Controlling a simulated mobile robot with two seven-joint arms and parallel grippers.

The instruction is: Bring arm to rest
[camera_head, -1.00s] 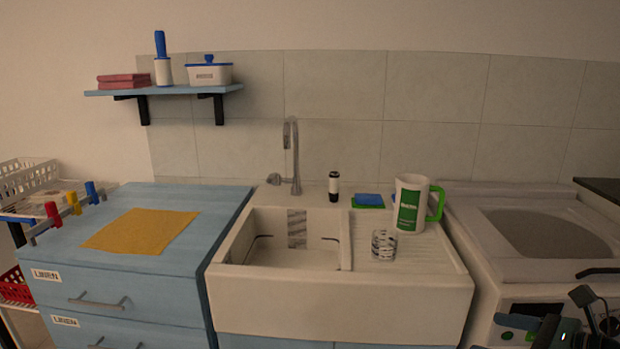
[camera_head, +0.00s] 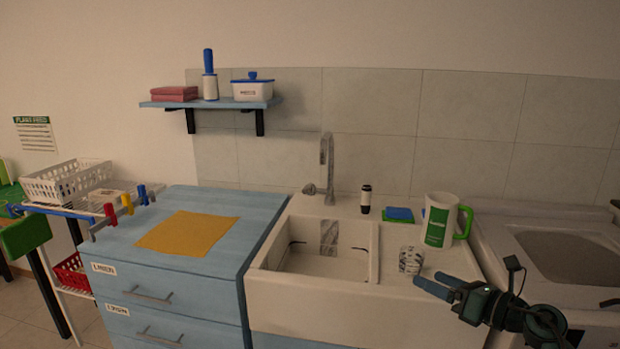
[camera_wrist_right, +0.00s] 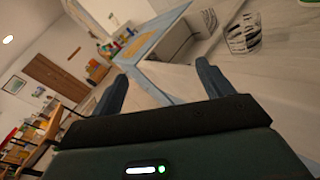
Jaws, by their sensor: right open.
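My right gripper (camera_head: 432,284) is at the lower right of the head view, in front of the sink's front edge. Its two blue fingers are apart, and nothing is between them. In the right wrist view the open fingers (camera_wrist_right: 160,88) also show empty. A patterned glass (camera_head: 410,260) stands on the sink's drainboard just beyond the fingertips, apart from them as far as I can tell. It also shows in the wrist view (camera_wrist_right: 242,36). My left gripper is not in view.
The white sink (camera_head: 350,310) has a faucet (camera_head: 327,165). A green-and-white pitcher (camera_head: 438,222), a dark-capped bottle (camera_head: 366,199) and a sponge (camera_head: 400,214) stand around it. A yellow cloth (camera_head: 188,233) lies on the blue cabinet (camera_head: 180,268).

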